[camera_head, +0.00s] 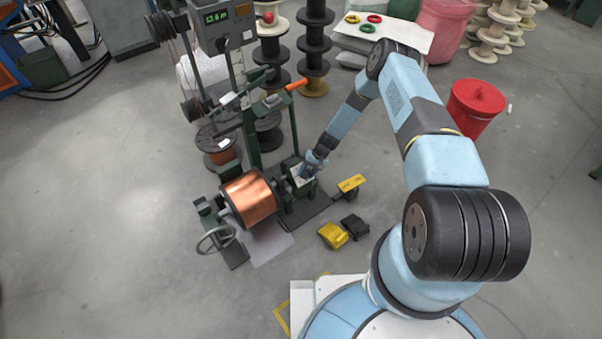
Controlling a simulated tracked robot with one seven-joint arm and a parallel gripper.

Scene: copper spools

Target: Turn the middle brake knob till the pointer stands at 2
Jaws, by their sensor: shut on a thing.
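My gripper (306,171) is at the small pale panel (295,181) on the green winding machine, just right of the large copper spool (250,198). It points down at the panel and is shut on what seems to be the middle brake knob. The knob is hidden by the gripper and too small to make out. Its pointer and scale numbers cannot be read, and the other knobs cannot be told apart.
A handwheel (215,240) stands left of the copper spool. Yellow (333,235) and black (354,226) pedal-like blocks lie on the floor near my base. An orange-tipped lever (296,85) sticks out above the panel. A red bucket (475,107) stands right of my arm.

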